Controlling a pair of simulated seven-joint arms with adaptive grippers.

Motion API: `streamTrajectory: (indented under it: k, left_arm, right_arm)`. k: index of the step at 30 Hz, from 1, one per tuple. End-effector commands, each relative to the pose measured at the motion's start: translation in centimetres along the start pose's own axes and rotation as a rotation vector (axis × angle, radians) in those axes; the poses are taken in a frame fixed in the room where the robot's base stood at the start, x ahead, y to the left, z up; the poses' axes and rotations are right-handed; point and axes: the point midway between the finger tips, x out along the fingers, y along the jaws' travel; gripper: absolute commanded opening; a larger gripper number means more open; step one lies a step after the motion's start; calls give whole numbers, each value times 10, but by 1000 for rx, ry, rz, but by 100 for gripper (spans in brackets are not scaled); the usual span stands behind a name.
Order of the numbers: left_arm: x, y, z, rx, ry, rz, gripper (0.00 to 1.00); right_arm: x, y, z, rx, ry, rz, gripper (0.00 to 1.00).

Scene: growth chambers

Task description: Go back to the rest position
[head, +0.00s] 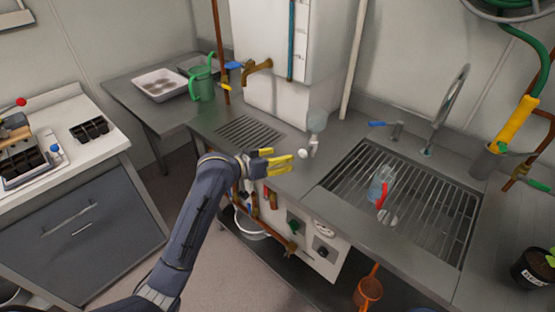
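My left gripper (281,157), with yellow fingers, is held out over the front edge of the grey counter (283,181). Its two fingers stand apart with nothing visible between them. A small white round thing (303,154) is just to the right of the fingertips; I cannot tell if they touch. A small pale bottle (314,146) with a clear bulb stands just behind it. My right gripper is not in view.
A clear bottle with a red part (380,187) is on the sink grating (440,215). A green watering can (203,84) and a white tray (160,84) are at the back left. A white-topped cabinet (100,138) stands left, with open floor between. A potted plant (533,268) is at right.

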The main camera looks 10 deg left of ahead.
Motion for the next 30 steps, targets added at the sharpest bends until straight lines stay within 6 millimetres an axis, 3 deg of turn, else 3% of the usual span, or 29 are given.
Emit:
streamTrajectory:
  k: [20,23,30]
  left_arm:
    - [-7,0,7,6,-8,-9,52]
    - [-12,-3,29,28,-30,-43,52]
    - [-53,-18,128,152,-164,-222,52]
  right_arm:
    - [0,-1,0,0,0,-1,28]
    - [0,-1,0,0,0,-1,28]
    - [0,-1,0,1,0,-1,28]
